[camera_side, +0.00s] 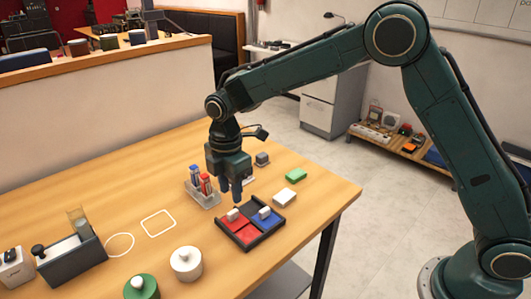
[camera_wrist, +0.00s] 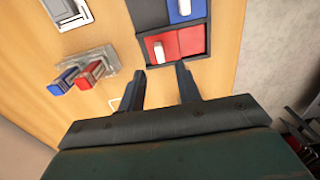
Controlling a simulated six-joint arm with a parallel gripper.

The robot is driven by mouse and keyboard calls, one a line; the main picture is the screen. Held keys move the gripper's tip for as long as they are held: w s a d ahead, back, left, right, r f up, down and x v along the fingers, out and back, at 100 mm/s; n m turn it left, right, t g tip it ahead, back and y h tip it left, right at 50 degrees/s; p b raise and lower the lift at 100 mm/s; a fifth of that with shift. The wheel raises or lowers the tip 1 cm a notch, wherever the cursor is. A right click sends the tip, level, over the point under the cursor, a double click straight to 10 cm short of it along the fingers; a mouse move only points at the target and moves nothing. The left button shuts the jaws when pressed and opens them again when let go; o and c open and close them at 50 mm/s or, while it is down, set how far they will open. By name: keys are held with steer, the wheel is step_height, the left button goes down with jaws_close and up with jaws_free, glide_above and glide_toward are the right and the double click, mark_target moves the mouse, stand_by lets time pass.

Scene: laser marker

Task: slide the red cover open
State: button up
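The red cover (camera_wrist: 192,41) lies in a dark frame (camera_side: 262,239). A small white knob (camera_wrist: 158,51) stands on its left part in the wrist view. In the side view the red cover (camera_side: 245,234) is at the front left of the frame, with its knob (camera_side: 232,215) upright. A blue cover (camera_side: 272,220) with its own white knob (camera_side: 264,212) lies beside it. My gripper (camera_side: 231,193) points down above the table, close to the red cover's knob. In the wrist view its two fingers (camera_wrist: 163,84) are apart, with nothing between them.
A clear holder (camera_side: 207,199) with red and blue pieces stands left of the frame. A white block (camera_side: 285,198) and a green block (camera_side: 296,175) lie to the right. A green round pot (camera_side: 142,288) and a white one (camera_side: 186,263) stand front left. The table's right edge is near.

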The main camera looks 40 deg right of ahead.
mark_target(233, 211)
steer(key=shift+f, duration=3.2)
jaws_close()
